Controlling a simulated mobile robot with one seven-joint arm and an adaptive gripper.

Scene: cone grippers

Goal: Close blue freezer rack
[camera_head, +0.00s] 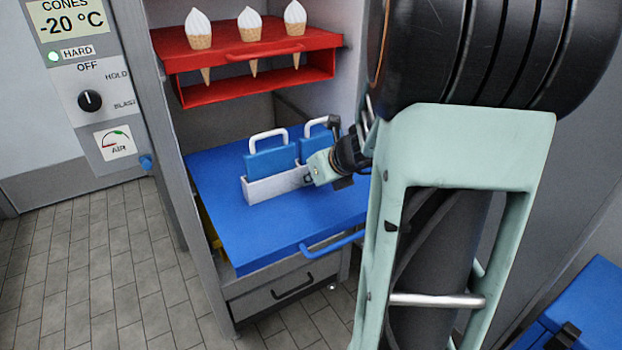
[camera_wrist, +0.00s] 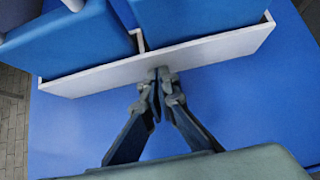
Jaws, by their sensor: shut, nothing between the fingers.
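The blue freezer rack (camera_head: 225,215) is pulled out of the cabinet, with a blue bar handle (camera_head: 335,240) along its front edge. A white holder (camera_head: 268,188) stands on the rack with blue plates (camera_head: 270,160) that have white handles. My gripper (camera_head: 310,174) is over the rack at the right end of the holder. In the wrist view my gripper (camera_wrist: 162,76) is shut and empty, its fingertips at the front wall of the white holder (camera_wrist: 215,50). I cannot tell if they touch it. The blue rack surface (camera_wrist: 80,140) lies below.
A red rack (camera_head: 255,55) above holds three ice cream cones (camera_head: 250,25). A grey drawer (camera_head: 285,290) with a black handle is below. A control panel (camera_head: 90,95) is at the left. The tiled floor (camera_head: 110,265) is clear at the front left.

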